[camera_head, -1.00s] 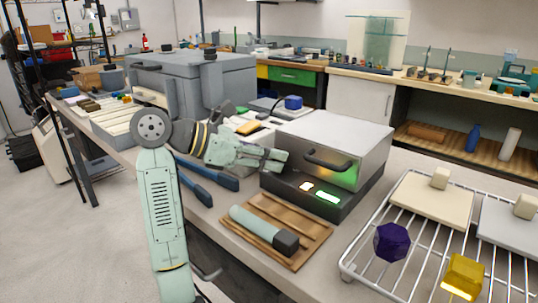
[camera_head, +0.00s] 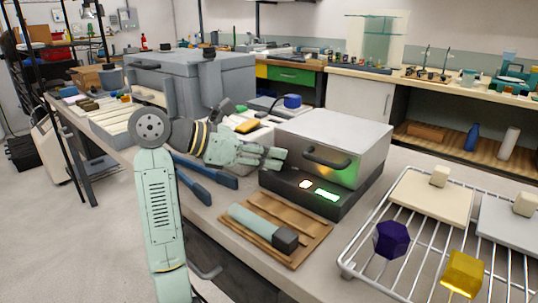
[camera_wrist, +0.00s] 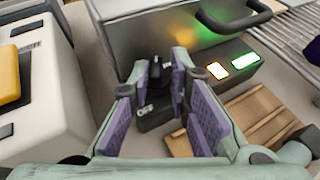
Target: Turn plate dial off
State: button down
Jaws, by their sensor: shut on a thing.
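A grey box with a dark base (camera_head: 330,203) and a front handle stands on the bench. The plate dial, a small dark knob (camera_wrist: 158,74), is at the left end of this base in the wrist view. My gripper (camera_wrist: 162,68) has its purple-padded fingers on either side of the knob and is shut on it. In the head view my gripper (camera_head: 277,158) reaches the base's left front corner and hides the dial there. Two displays on the base are lit, one orange-white (camera_head: 305,184) and one green (camera_head: 327,194).
A wooden tray (camera_head: 312,236) with a pale green, dark-ended cylinder lies in front of the box. A wire rack (camera_head: 349,262) stands at the right. A white device (camera_wrist: 40,95) is close on the left in the wrist view. Blue-handled tools (camera_head: 208,190) lie left of the tray.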

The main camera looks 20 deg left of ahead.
jog(key=shift+a+n+t+y+b, duration=0.2)
jog(key=shift+n+t+y+b, duration=0.2)
jog(key=shift+n+t+b, duration=0.2)
jog(key=shift+s+d+f+n+t+y+b, duration=0.1)
jog(key=shift+d+n+t+y+b, duration=0.05)
jog(key=shift+n+t+y+b, duration=0.7)
jog(key=n+t+y+b, duration=0.1)
jog(key=n+y+b, duration=0.1)
jog(key=y, duration=0.1)
jog(key=d+n+y+b, duration=0.1)
jog(key=n+y+b, duration=0.1)
jog(key=n+y, duration=0.1)
jog(key=shift+s+d+t, duration=0.15)
jog(key=shift+t, duration=0.2)
jog(key=n+y+b, duration=0.2)
jog(key=d+n+y+b, duration=0.1)
jog(key=n+y+b, duration=0.1)
jog(key=n+y, duration=0.1)
jog(key=shift+b, duration=0.3)
jog(key=shift+w+d+n+g+y+b, duration=0.1)
jog(key=shift+n+g+y+b, duration=0.45)
jog(key=shift+n+y+b, duration=0.4)
jog(key=shift+w+d+n+g+y+b, duration=0.1)
jog(key=shift+n+g+y+b, duration=0.55)
jog(key=shift+y, duration=0.35)
jog(key=c, duration=1.7)
grip_release()
jog(key=shift+s+a, duration=0.1)
jog(key=shift+d, duration=0.25)
